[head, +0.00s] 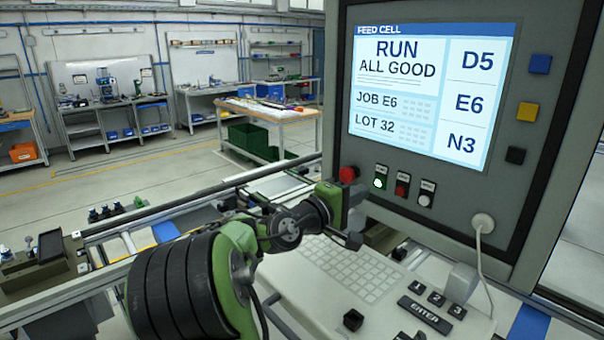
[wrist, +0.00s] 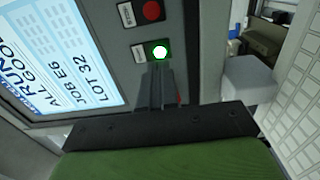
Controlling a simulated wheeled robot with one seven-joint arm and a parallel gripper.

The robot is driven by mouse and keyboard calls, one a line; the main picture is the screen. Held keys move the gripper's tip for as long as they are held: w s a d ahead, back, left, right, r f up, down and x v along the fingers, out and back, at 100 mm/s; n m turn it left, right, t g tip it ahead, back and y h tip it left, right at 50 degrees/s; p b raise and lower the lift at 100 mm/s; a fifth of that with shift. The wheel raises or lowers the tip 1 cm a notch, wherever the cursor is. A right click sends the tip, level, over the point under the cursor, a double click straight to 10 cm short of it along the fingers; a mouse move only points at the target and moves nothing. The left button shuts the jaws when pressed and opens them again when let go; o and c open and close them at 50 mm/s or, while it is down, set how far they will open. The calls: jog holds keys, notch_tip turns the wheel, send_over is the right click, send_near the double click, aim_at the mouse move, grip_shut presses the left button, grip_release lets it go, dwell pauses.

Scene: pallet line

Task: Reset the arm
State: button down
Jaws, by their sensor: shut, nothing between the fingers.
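My gripper (head: 358,193) is in front of the lower left of the grey control panel (head: 430,215) in the head view. In the wrist view its two dark fingers (wrist: 156,72) are together with nothing between them. Their tips are just below the lit green button (wrist: 160,52) in that picture; I cannot tell whether they touch the panel. In the head view the green button (head: 380,183) shows just right of the fingers. My green and black arm reaches in from the lower left, above the bench.
The screen (head: 435,88) reads RUN, ALL GOOD, JOB E6, LOT 32. A red button (head: 402,190) and a white button (head: 425,200) sit beside the green one. A red knob (head: 348,174) is close to my gripper. A keyboard (head: 340,268) lies below.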

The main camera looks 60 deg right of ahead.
dwell(0.3)
